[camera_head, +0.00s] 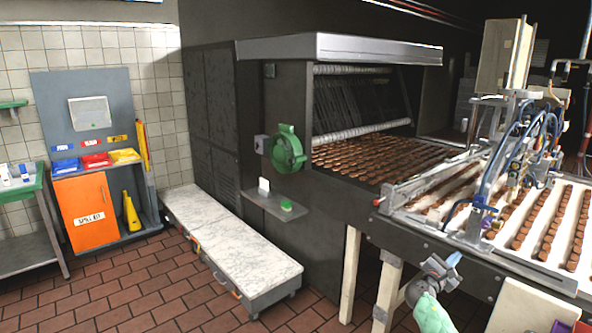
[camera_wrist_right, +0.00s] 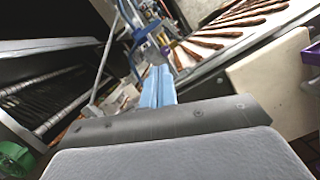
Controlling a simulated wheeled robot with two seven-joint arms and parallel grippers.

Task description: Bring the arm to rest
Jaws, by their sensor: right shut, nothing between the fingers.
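My right gripper (camera_head: 452,261) shows at the lower right of the head view, in front of the machine's side and below the edge of the conveyor. In the right wrist view its light blue fingers (camera_wrist_right: 158,86) stand together, shut with nothing between them. The fingers appear apart from the machine. My left gripper is not in view.
The oven-like machine (camera_head: 330,48) and the conveyor with rows of brown biscuits (camera_head: 546,232) fill the right side. A green handwheel (camera_head: 287,149) sticks out from the machine. A low marble-topped bench (camera_head: 232,240) stands left. Tiled floor (camera_head: 130,295) is clear at front left.

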